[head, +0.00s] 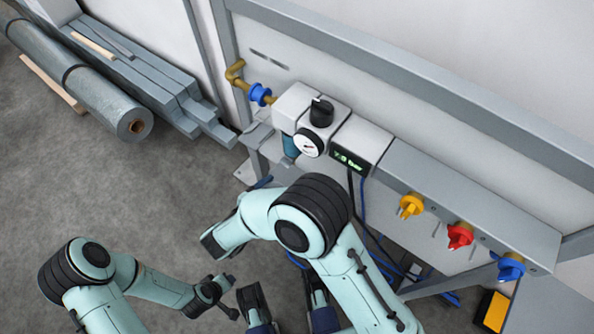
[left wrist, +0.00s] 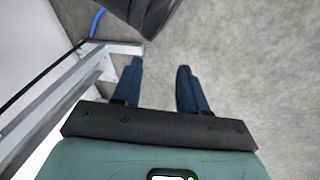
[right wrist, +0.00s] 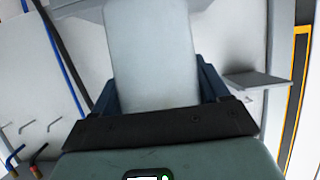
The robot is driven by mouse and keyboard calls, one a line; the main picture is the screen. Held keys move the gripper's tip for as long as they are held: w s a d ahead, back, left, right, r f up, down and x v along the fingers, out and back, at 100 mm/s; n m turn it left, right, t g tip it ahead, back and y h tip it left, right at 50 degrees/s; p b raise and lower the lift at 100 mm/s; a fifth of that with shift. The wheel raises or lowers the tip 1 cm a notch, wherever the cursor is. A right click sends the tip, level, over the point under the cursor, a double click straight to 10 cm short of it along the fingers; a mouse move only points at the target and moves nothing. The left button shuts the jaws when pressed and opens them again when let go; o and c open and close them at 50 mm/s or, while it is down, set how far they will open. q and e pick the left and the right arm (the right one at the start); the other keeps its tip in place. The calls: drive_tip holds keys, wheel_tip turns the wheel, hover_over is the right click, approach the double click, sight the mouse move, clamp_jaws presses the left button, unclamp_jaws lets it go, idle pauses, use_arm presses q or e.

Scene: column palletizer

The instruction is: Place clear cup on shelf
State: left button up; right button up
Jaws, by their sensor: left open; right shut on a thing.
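My right gripper (head: 262,184) is partly hidden behind my right arm in the head view, just below the air unit. In the right wrist view its dark blue fingers are shut on a pale, smooth, cup-like thing, which I take to be the clear cup (right wrist: 150,50). The cup's upper end meets a grey part at the picture's top; whether they touch I cannot tell. A small grey shelf (right wrist: 255,79) juts out right of the cup, apart from it. My left gripper (left wrist: 160,70) is open and empty over the floor; it also shows low in the head view (head: 230,297).
The air unit (head: 318,122) has a dial, a black knob and a green display. Yellow, red and blue valves (head: 460,236) line the rail. Cables hang below it. A roll and bars (head: 100,95) lie at the upper left. Bare floor (head: 110,190) is free at left.

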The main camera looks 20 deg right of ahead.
drive_tip(key=w+d, duration=0.2)
drive_tip(key=shift+d+f, duration=0.1)
drive_tip(key=shift+d, duration=0.25)
drive_tip(key=shift+w+d+b, duration=0.4)
drive_tip(key=shift+w+d, duration=0.2)
drive_tip(key=shift+d, duration=0.05)
drive_tip(key=d, duration=0.1)
drive_tip(key=w+d, duration=0.1)
drive_tip(key=w+d+b, duration=0.1)
drive_tip(key=shift+w+f, duration=0.2)
drive_tip(key=shift+f, duration=0.05)
drive_tip(key=shift+f+b, duration=0.35)
drive_tip(key=shift+f, duration=0.1)
use_arm(q)
drive_tip(key=s+f+g, duration=0.1)
drive_tip(key=s+f, duration=0.3)
drive_tip(key=shift+a+f+g, duration=0.25)
drive_tip(key=shift+a+g, duration=0.05)
drive_tip(key=shift+a, duration=0.15)
use_arm(e)
drive_tip(key=shift+f, duration=0.15)
drive_tip(key=o, duration=1.1)
